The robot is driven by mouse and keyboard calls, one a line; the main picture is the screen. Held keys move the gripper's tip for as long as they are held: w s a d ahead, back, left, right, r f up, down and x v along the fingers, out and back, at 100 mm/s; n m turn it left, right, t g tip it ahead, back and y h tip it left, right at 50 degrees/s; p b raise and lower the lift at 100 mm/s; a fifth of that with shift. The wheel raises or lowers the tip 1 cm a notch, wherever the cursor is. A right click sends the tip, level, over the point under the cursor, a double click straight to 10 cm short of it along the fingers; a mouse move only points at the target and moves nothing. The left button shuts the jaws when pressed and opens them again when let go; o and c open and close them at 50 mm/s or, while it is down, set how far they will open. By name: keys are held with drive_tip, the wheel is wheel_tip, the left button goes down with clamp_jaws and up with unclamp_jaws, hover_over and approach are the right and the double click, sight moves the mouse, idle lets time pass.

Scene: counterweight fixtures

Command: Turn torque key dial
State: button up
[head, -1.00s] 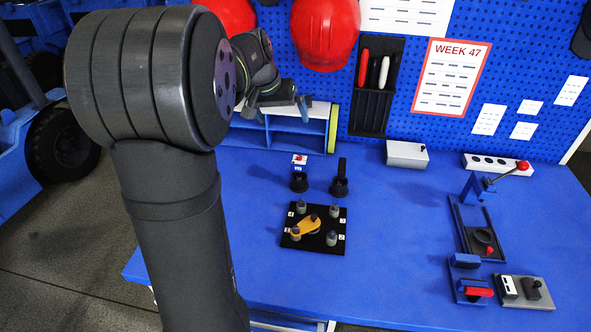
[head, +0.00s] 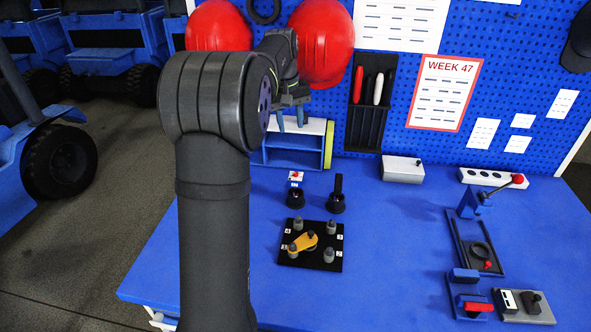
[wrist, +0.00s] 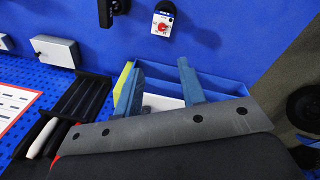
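A small white plate with a red dial (head: 295,176) stands at the back of a black round holder (head: 295,199) on the blue bench. The dial also shows at the top of the wrist view (wrist: 162,23), with marks around it. A black board (head: 311,262) in front carries several grey posts with number labels and a yellow lever (head: 304,242). I cannot tell for sure which is the torque key dial. My gripper (head: 290,122) is above the back of the bench, by the shelf, apart from both. Its blue fingers (wrist: 159,88) are spread and empty.
A blue and white shelf box (head: 293,157) stands behind, close to my gripper. A second black holder (head: 338,198) is right of the dial. A grey-white box (head: 403,169) sits further right, and a lever fixture (head: 473,235) on the right side.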

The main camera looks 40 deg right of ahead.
sight(296, 173)
drive_tip(key=f, duration=0.5)
drive_tip(key=d+f+n, duration=0.1)
drive_tip(key=f, duration=0.5)
drive_tip(key=d+f+n+y, duration=0.1)
drive_tip(key=f, duration=0.5)
drive_tip(key=shift+w+f, duration=0.1)
drive_tip(key=shift+f, duration=0.05)
clamp_jaws()
